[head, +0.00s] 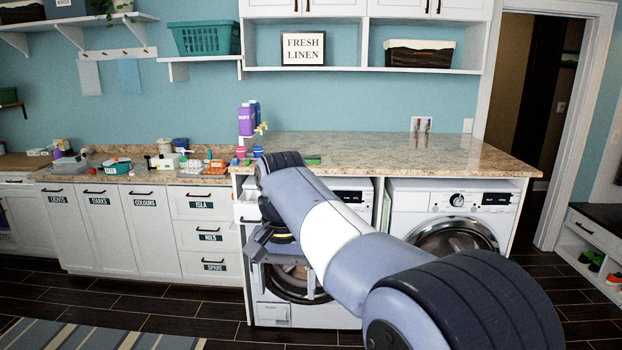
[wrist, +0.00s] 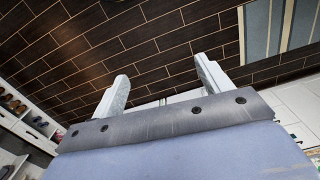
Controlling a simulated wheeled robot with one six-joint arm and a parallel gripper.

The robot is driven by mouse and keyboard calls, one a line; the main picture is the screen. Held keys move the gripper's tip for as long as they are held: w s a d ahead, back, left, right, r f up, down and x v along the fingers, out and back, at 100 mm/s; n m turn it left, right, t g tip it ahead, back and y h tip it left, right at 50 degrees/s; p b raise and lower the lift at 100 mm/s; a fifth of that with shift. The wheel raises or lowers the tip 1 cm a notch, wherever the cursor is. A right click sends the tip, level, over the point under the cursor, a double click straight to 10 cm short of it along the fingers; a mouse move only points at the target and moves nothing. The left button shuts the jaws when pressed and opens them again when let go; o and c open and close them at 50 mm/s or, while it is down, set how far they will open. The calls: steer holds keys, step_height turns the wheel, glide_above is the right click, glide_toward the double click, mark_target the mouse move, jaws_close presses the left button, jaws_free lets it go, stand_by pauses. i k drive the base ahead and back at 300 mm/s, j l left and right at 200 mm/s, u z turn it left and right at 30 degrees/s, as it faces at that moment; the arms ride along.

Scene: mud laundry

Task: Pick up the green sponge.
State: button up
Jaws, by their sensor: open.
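A small flat green thing, which looks like the green sponge (head: 313,161), lies on the granite counter (head: 430,150) above the left washing machine, just right of my arm's elbow in the head view. My arm partly covers the counter near it. My gripper (wrist: 163,70) is open and empty, its two pale fingers apart in the wrist view. In the head view it hangs below the counter edge, in front of the left washer, lower and nearer than the sponge. The sponge is not seen in the wrist view.
Purple bottles (head: 246,119) and small purple and pink cups (head: 240,153) stand left of the sponge. The counter to its right is clear. A lower counter at left holds a teal basin (head: 117,166) and several small items. A right washer (head: 452,215) stands below.

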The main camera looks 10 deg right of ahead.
mark_target(309, 158)
steer(key=i+l, duration=0.3)
steer(key=i, duration=0.3)
steer(key=i+l+u, duration=0.1)
steer(key=i+l, duration=0.2)
steer(key=i, duration=0.3)
steer(key=i+l, duration=0.35)
steer(key=i, duration=0.25)
steer(key=i+l+u, duration=0.1)
steer(key=i+l, duration=0.25)
steer(key=i, duration=0.25)
steer(key=i+l, duration=0.4)
steer(key=i, duration=0.15)
steer(key=i+l, duration=0.4)
steer(key=i, duration=0.2)
steer(key=u, duration=0.05)
